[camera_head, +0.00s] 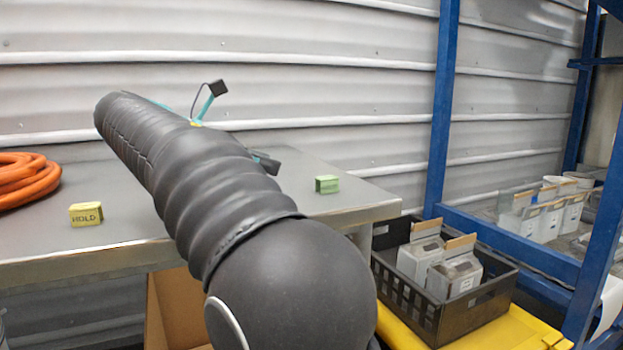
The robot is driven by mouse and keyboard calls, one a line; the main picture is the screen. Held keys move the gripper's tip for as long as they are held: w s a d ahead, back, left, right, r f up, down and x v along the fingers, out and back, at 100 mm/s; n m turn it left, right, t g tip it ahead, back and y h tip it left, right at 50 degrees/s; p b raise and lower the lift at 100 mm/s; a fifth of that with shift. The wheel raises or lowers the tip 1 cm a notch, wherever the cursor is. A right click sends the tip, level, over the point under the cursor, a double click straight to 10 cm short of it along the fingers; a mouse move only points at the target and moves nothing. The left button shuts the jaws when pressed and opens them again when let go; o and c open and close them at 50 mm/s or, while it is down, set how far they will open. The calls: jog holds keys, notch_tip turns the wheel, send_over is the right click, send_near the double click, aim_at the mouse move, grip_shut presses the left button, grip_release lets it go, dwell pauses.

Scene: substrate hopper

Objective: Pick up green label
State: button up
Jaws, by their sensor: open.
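The green label (327,184) is a small light-green block-like tag with an open-looking left end. It stands on the grey metal table near its right end. My gripper (241,125) is at the far end of my black sleeved arm, left of the green label and apart from it. Its two dark fingertips show wide apart, one raised on a teal finger and one lower by the sleeve. The gripper is open, with nothing seen between the tips. Most of the gripper's body is hidden behind my arm.
A yellow label reading HOLD (86,214) and a coiled orange hose (26,180) are on the table (125,222) at left. A black crate (442,318) with white containers sits lower right, beside a blue rack post (441,110). Corrugated wall stands behind. Table around the green label is clear.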

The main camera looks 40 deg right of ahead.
aim_at(318, 179)
jog(key=shift+w+d+f, duration=0.1)
jog(key=shift+w+d, duration=0.05)
jog(key=shift+d, duration=0.1)
jog(key=b+x, duration=0.3)
jog(key=x, duration=1)
jog(key=shift+d+f, duration=0.1)
jog(key=shift+d, duration=0.05)
jog(key=c, duration=0.8)
